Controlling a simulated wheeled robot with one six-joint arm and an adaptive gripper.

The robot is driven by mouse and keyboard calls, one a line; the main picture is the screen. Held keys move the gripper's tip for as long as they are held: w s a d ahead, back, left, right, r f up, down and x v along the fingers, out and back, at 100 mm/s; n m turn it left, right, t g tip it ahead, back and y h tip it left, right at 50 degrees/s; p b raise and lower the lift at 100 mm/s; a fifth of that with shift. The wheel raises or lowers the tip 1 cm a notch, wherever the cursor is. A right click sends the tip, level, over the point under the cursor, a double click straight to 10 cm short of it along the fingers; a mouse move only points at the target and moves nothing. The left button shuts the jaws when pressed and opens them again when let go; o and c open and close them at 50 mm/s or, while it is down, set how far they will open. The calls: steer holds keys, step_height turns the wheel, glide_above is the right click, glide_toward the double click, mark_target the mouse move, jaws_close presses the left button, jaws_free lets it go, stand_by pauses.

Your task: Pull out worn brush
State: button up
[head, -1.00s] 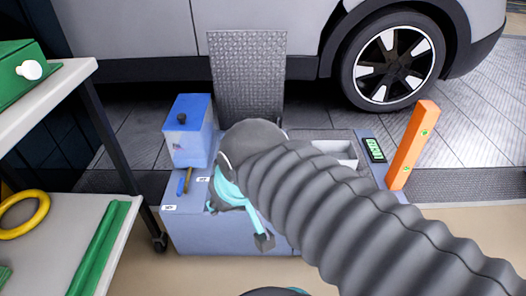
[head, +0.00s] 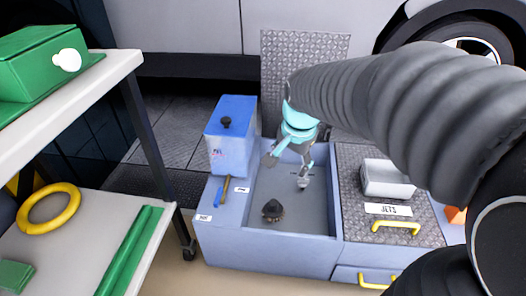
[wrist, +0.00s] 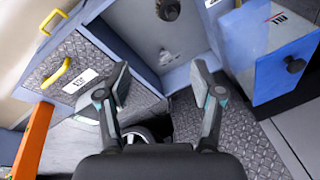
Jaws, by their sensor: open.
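A dark, bristly cone-shaped piece with a knob on top (head: 273,209), which looks like the brush, sits on the floor of the open grey bay (head: 300,228). In the wrist view the dark piece (wrist: 168,10) is at the top edge, beyond my fingertips. My gripper (head: 288,173) is open and empty over the far part of the bay, apart from the dark piece. Its two fingers also show in the wrist view (wrist: 159,70), with a small grey fitting (wrist: 165,57) on the bay floor seen between them.
A blue box (head: 231,140) with a black knob stands left of the bay, with a blue-handled tool (head: 222,191) before it. A tread plate (head: 304,75) stands behind. A shelf cart (head: 85,205) is left.

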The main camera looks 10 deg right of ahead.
steer(key=w+f+m+g+b, duration=0.1)
steer(key=w+f+m+b, duration=0.1)
steer(key=w+f+m, duration=0.4)
steer(key=m+g+b, duration=0.1)
steer(key=m+g, duration=0.1)
steer(key=m, duration=0.2)
glide_toward(274, 202)
step_height(274, 202, down, 11)
steer(key=shift+w+r+b, duration=0.1)
steer(key=shift+r+b, duration=0.05)
steer(key=shift+b, duration=1)
jaws_close()
steer(key=c, duration=0.9)
jaws_free()
steer(key=shift+c, duration=0.5)
